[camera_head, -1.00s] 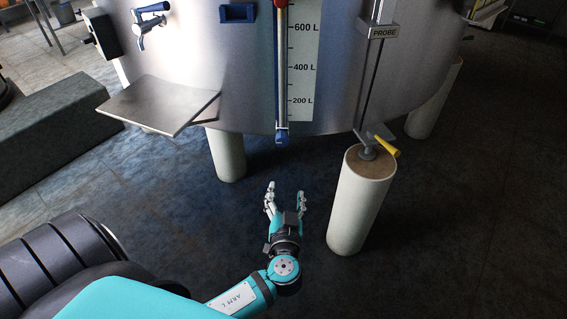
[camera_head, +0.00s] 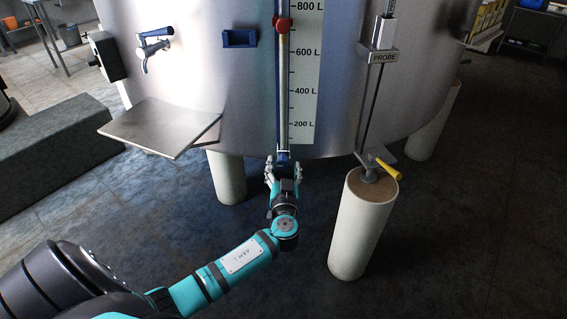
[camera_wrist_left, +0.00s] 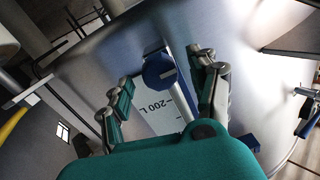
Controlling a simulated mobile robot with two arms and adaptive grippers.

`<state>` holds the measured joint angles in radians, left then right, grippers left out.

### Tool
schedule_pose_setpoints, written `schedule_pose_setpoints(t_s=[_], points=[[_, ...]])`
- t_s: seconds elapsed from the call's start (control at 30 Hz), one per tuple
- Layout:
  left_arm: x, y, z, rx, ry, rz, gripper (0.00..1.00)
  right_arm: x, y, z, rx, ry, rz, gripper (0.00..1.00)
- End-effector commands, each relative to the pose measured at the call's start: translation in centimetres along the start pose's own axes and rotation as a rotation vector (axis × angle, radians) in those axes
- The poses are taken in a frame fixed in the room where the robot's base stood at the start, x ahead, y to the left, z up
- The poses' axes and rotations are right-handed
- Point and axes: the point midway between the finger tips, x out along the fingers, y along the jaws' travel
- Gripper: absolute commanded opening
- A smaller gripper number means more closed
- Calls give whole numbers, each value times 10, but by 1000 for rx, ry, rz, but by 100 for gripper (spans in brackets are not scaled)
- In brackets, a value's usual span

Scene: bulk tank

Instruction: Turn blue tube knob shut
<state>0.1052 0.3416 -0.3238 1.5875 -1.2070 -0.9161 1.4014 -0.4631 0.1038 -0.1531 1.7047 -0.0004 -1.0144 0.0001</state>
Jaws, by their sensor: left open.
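The blue tube knob (camera_wrist_left: 160,71) is at the bottom end of the level tube (camera_head: 283,95) on the steel tank. In the wrist view it is a round blue cap with a pale line, between my open left fingers. In the head view the blue knob (camera_head: 283,157) is partly hidden by my left gripper (camera_head: 283,170), which is just below and in front of it. The left gripper (camera_wrist_left: 165,90) also shows in the wrist view, one finger on each side of the knob. I cannot tell whether either finger touches it. My right gripper is not in view.
A steel shelf plate (camera_head: 160,127) juts out to the left. A pale leg (camera_head: 362,225) with a yellow-handled lever (camera_head: 388,169) stands close on the right. A tap (camera_head: 153,48), a blue bracket (camera_head: 239,38) and a red slider (camera_head: 283,24) are higher up. The floor in front is clear.

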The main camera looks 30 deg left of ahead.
Motion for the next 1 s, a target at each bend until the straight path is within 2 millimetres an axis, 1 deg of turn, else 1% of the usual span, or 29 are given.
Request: schedule_pose_setpoints(t_s=[0.03,0.1,0.2,0.5,0.93,1.0], points=[[7,0,0,2,1,0,61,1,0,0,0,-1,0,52],[14,0,0,2,1,0,61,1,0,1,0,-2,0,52],[18,0,0,1,0,1,61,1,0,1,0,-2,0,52],[20,0,0,0,0,1,61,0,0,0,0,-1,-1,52],[20,0,0,1,0,1,5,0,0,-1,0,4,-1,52],[20,0,0,1,0,1,4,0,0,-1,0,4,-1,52]])
